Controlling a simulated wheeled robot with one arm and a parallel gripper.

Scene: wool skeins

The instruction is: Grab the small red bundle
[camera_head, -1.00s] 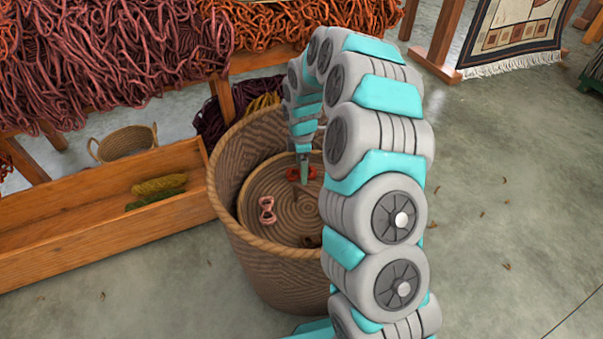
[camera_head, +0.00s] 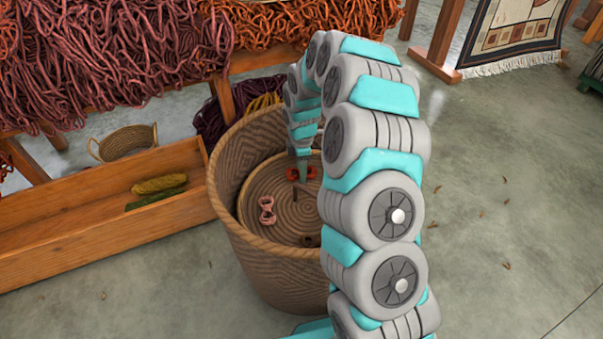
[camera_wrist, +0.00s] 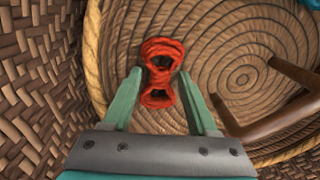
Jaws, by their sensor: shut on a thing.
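The small red bundle (camera_wrist: 162,62) is a skein tied in at its middle, inside the large woven basket (camera_head: 282,275). In the wrist view it sits between the two green fingers of my gripper (camera_wrist: 163,85), which are shut on it. The head view also shows the red bundle (camera_head: 309,173) at my gripper (camera_head: 302,172), partly covered by the fingers. I cannot tell whether the bundle is clear of the coiled basket floor.
A pink bundle (camera_head: 267,210) lies on the coiled floor to the left. A brown bar-like piece (camera_wrist: 270,118) is right of the fingers. The basket's wall (camera_wrist: 35,80) is close on the left. A wooden trough (camera_head: 100,232) with yellow and green skeins stands outside.

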